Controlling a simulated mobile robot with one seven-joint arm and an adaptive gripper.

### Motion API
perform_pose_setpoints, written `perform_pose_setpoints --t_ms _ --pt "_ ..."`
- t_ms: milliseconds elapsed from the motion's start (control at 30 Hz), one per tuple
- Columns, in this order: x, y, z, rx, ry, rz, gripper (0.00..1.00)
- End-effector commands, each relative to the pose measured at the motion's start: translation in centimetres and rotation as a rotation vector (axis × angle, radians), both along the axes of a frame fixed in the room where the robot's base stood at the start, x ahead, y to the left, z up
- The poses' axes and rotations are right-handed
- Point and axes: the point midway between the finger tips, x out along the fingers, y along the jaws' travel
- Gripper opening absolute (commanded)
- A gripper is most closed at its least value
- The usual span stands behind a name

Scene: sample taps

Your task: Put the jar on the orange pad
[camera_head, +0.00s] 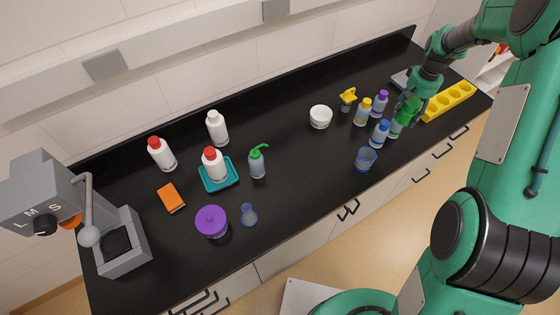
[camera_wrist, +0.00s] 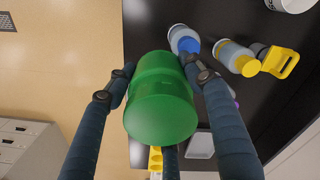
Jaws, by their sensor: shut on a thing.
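My gripper (camera_head: 410,98) is at the right end of the black counter. A squat jar with a purple lid (camera_head: 211,222) stands at the counter's left front, far from my gripper.
Blue-capped (camera_head: 380,134), yellow-capped (camera_head: 363,111) and purple-capped (camera_head: 380,103) bottles crowd my gripper. A blue cup (camera_head: 365,160) stands near the front edge. A teal tray (camera_head: 221,184) holds a red-capped bottle. A yellow rack (camera_head: 447,101) is at right. The counter's middle is mostly clear.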

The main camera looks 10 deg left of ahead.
Motion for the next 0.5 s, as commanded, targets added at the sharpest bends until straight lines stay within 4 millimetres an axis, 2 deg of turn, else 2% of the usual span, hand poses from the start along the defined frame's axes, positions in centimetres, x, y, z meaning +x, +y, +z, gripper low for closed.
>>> perform_pose_setpoints --t_ms 33,267,500 --pt "0.2 2.0 0.0 0.0 0.001 0.023 0.26" --pt "0.7 10.3 0.1 0.0 0.0 0.119 0.26" --pt "0.1 19.1 0.1 0.0 0.001 0.221 0.26"
